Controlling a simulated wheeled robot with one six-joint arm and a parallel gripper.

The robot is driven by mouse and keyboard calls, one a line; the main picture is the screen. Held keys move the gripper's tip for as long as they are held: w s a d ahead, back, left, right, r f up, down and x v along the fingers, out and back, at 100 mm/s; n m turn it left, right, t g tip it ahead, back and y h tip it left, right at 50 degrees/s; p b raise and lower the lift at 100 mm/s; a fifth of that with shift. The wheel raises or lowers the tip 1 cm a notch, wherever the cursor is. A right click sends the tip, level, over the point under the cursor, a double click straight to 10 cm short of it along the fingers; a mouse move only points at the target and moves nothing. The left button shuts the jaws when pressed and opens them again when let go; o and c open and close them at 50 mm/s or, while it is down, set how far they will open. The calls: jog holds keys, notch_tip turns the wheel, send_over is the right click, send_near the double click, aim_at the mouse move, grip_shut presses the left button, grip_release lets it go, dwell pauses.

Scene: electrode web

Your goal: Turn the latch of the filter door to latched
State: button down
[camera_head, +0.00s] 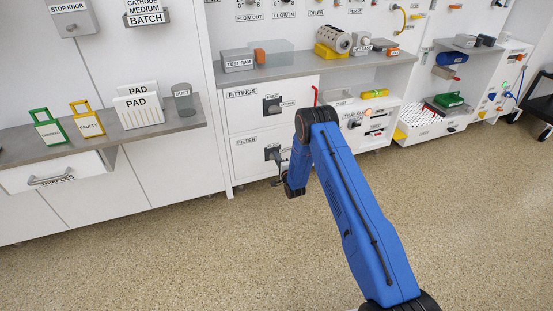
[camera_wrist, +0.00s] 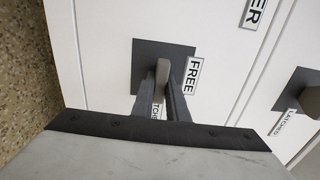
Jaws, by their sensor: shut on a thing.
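The filter door (camera_head: 247,163) is a white panel low in the cabinet, and it looks closed. Its latch has a dark square plate (camera_wrist: 147,60) and a grey-beige handle (camera_wrist: 162,76). In the wrist view a FREE label (camera_wrist: 192,76) lies right of the plate, and a partly hidden LATCHED label (camera_wrist: 158,111) lies below it. My gripper (camera_wrist: 161,92) has its two dark fingers on either side of the handle and is shut on it. I cannot tell exactly where the handle points. In the head view my arm hides part of the latch.
The fittings door (camera_head: 245,112) with its own latch (camera_head: 272,105) is just above. A red handle (camera_head: 316,96) sticks out nearby. A shelf (camera_head: 300,70) with a test ram and other parts runs above. The speckled floor (camera_head: 200,260) in front is clear.

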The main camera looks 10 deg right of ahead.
jog(key=shift+d, duration=0.1)
jog(key=c, duration=1.7)
grip_release()
jog(key=shift+c, duration=0.2)
jog(key=shift+s, duration=0.1)
jog(key=v, duration=1.7)
jog(key=shift+s, duration=0.1)
